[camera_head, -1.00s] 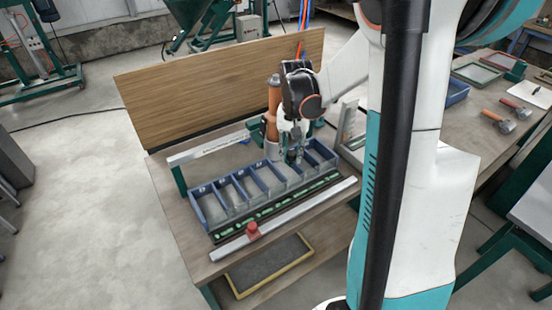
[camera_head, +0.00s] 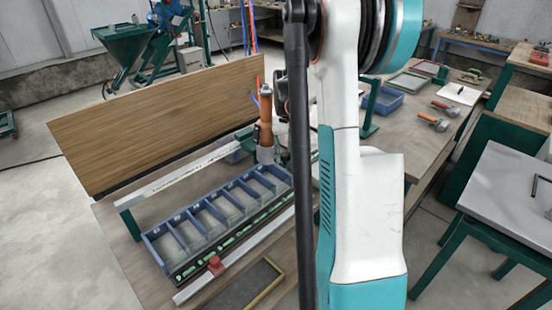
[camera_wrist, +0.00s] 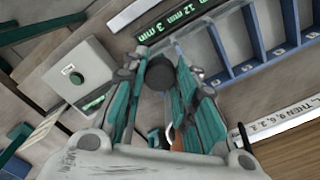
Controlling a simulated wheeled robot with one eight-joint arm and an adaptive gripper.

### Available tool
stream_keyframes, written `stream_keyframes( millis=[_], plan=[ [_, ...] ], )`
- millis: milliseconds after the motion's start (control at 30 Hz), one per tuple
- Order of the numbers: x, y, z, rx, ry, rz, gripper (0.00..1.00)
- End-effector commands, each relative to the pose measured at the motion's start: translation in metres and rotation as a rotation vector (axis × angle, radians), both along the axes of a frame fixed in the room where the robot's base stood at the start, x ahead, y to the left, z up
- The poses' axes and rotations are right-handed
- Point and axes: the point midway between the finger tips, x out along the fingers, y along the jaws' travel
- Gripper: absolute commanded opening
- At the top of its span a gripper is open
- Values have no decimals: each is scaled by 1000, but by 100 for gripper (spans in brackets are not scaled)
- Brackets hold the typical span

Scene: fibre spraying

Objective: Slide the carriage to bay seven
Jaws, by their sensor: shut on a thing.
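The carriage with its upright orange cylinder (camera_head: 265,125) stands on the pale rail (camera_head: 185,172) behind the row of blue bays (camera_head: 205,222). It is near the right end of the row. My gripper (camera_wrist: 162,95) is at the carriage, its teal fingers on both sides of a dark round part (camera_wrist: 160,75). Orange shows low between the fingers in the wrist view. In the head view my arm hides most of the gripper and the right end of the row. The bay labels are too small to read there.
A wooden board (camera_head: 165,115) stands behind the rail. A grey box with a black button (camera_wrist: 80,75) shows in the wrist view. Hammers (camera_head: 440,110) lie on the right bench.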

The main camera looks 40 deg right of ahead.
Motion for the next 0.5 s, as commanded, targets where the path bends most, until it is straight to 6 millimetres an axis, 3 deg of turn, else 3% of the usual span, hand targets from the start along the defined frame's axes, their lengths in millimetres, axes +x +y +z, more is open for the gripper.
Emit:
stream_keyframes(
  millis=[200,500],
  plan=[
    [0,-16,0,0,0,0,0],
    [0,-22,0,-2,-1,0,0]
  ],
)
